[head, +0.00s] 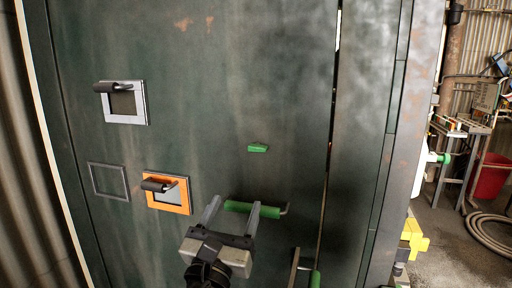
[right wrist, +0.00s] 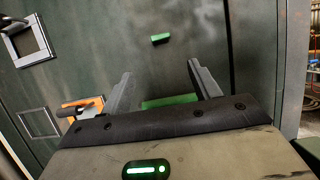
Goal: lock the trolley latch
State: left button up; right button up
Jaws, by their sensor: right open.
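A dark green metal panel (head: 230,100) fills most of the head view. A green-gripped handle (head: 252,209) with a bent metal end stands on its lower part; it may be the trolley latch, but I cannot tell for sure. My right gripper (head: 234,204) is open, with its two fingers pointing at the panel around the left part of this handle. In the right wrist view the green grip (right wrist: 168,101) shows between the open fingers (right wrist: 160,80), partly hidden by the gripper body. I cannot tell whether the fingers touch it. My left gripper is not in view.
A small green block (head: 257,148) sits above the handle. An orange-framed plate (head: 170,194) and a grey-framed plate (head: 124,103) with dark knobs are at left, near an empty frame (head: 109,181). A yellow part (head: 415,238), hose (head: 490,232) and red bin (head: 490,178) are at right.

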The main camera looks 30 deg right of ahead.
aim_at(256, 151)
jog(key=p+x, duration=0.3)
jog(key=x, duration=1.2)
jog(key=shift+s+r, duration=0.15)
jog(key=shift+r, duration=0.05)
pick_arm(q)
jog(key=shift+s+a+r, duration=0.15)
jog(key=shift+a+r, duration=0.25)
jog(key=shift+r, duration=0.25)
pick_arm(e)
jog(key=shift+w+d+r, duration=0.15)
jog(key=shift+w+d, duration=0.15)
jog(key=shift+d, duration=0.1)
jog(key=c, duration=1)
